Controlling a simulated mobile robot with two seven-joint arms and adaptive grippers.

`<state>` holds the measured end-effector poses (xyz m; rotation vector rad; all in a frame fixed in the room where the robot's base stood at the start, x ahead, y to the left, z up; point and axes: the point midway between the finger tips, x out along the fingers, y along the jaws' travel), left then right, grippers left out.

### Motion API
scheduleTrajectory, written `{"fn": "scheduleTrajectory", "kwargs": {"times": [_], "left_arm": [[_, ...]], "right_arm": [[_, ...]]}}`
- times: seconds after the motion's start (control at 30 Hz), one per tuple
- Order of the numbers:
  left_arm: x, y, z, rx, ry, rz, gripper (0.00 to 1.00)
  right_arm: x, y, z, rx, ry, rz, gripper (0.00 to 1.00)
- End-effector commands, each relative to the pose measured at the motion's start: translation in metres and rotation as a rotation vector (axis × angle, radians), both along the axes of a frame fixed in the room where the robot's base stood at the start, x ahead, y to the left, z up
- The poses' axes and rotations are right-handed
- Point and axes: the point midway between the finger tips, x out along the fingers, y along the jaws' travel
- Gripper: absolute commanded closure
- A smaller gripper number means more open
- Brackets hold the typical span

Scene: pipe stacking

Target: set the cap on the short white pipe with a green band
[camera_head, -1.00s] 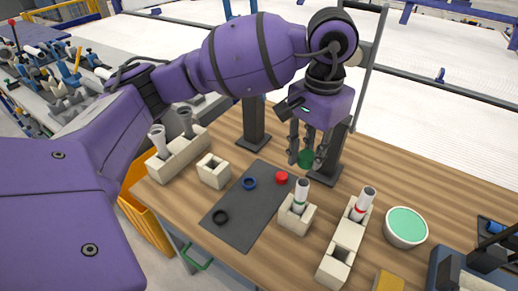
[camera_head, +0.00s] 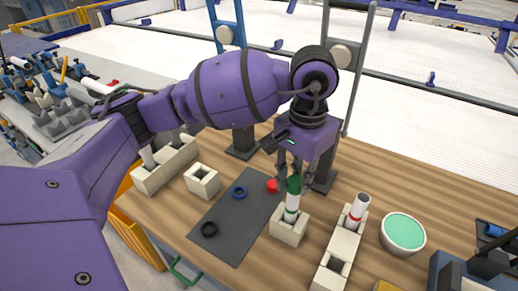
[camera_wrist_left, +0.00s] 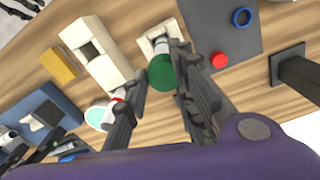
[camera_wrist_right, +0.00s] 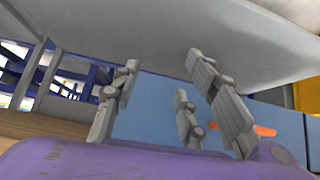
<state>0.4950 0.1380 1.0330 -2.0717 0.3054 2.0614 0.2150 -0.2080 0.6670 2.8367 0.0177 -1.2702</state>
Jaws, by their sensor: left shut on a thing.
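The green cap (camera_head: 294,184) is between the fingers of my left gripper (camera_head: 296,181), which is shut on it. The short white pipe with a green band (camera_head: 291,206) stands upright in a beige holder (camera_head: 289,232), directly below the cap. In the head view the cap meets the pipe's upper end; how far it sits over it I cannot tell. The left wrist view shows the cap (camera_wrist_left: 161,73) covering the pipe's end, with the pipe's side (camera_wrist_left: 162,42) partly visible. My right gripper (camera_wrist_right: 165,85) shows in its wrist view only, fingers apart and empty.
A dark mat (camera_head: 236,246) left of the holder bears a red cap (camera_head: 272,186), a blue ring (camera_head: 239,193) and a black ring (camera_head: 209,229). Right stand a red-banded pipe (camera_head: 357,208) in a beige block and a bowl (camera_head: 403,234). A dark post stands behind the gripper.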

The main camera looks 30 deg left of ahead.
Motion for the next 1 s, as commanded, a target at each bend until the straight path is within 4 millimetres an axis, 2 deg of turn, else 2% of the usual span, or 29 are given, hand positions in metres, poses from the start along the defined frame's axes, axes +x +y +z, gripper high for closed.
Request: {"fn": "scheduleTrajectory", "kwargs": {"times": [0.33,0.7,1.0], "left_arm": [[0.000,0.000,0.000,0.000,-0.001,-0.001,0.89],[0.000,-0.001,-0.001,0.000,-0.001,-0.001,0.89],[0.000,-0.001,0.000,-0.001,-0.002,-0.001,0.89]], "right_arm": [[-0.003,0.000,-0.005,0.000,0.010,-0.001,0.60],[-0.018,-0.001,-0.015,0.001,0.039,-0.006,0.60],[-0.016,0.000,-0.014,0.001,0.035,-0.006,0.60]]}}
